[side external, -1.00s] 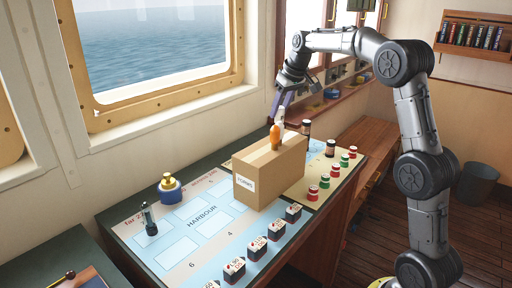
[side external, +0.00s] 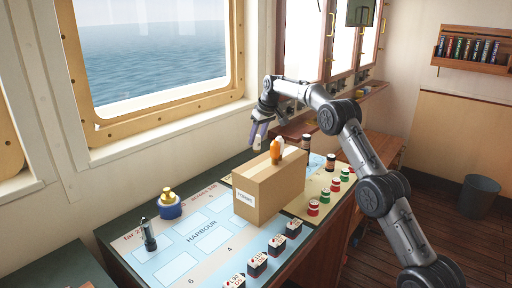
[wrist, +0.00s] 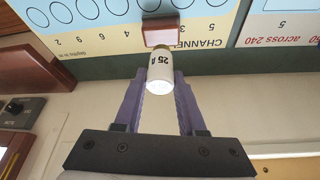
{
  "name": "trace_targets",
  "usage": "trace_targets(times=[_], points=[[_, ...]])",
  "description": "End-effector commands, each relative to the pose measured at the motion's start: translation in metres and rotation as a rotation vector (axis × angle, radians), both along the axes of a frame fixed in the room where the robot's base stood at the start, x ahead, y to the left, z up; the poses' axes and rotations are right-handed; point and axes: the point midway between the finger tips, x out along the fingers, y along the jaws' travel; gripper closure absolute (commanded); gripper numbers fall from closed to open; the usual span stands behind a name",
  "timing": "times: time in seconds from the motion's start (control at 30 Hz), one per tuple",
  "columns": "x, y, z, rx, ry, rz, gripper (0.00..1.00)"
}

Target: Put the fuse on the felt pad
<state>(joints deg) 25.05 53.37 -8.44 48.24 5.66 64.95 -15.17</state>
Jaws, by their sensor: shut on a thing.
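The fuse (wrist: 160,70) is a white cylinder marked "25 A", held between the purple fingers of my gripper (wrist: 159,82) in the wrist view. In the side view my gripper (side external: 260,136) is shut on the pale fuse (side external: 257,144), up in the air behind and left of the cardboard box (side external: 272,188). A red-brown block with a paler face (wrist: 161,31) lies just beyond the fuse in the wrist view, at the chart's "CHANNEL" edge. I cannot tell whether it is the felt pad, and I make out no felt pad in the side view.
Red and green pieces (side external: 313,208) and several dark boxes (side external: 257,265) line the chart's near side. A brass-topped blue pot (side external: 169,205) and a dark cylinder (side external: 149,236) stand left.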

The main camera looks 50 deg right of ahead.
Motion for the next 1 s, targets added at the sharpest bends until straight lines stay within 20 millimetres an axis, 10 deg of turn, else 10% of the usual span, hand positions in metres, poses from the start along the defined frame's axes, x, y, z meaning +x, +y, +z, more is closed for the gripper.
trace_targets(times=[0.8,0.83,1.0], points=[[0.006,-0.003,-0.042,0.000,0.000,-0.001,1.00],[0.006,-0.003,-0.042,0.000,0.000,-0.001,0.57],[0.006,-0.003,-0.042,0.000,0.000,-0.001,0.31]])
